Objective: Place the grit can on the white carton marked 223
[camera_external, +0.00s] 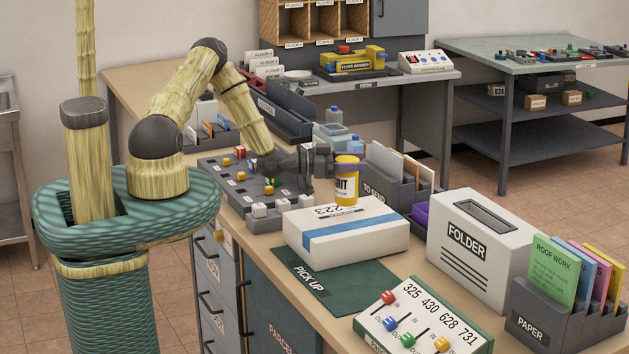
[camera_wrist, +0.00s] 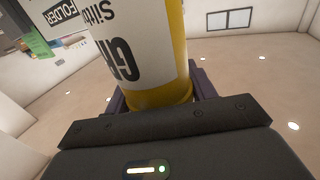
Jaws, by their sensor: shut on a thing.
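The grit can (camera_external: 346,183) is yellow with a white label reading partly "GRIT". My gripper (camera_external: 350,165) is shut on it. In the external view the can looks upright, over or just behind the back edge of the white carton marked 223 (camera_external: 345,237). I cannot tell whether it touches the carton. The carton has a blue stripe and lies on the green pick up mat (camera_external: 350,290). In the wrist view the can (camera_wrist: 140,55) stands between the jaws and fills the upper middle; the carton does not show there.
A grey block panel (camera_external: 235,185) lies left of the carton, and a grey sorter with envelopes (camera_external: 395,185) stands behind. A white folder box (camera_external: 475,250) is to the right. A panel with coloured knobs (camera_external: 415,320) is in front. The carton's visible top is clear.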

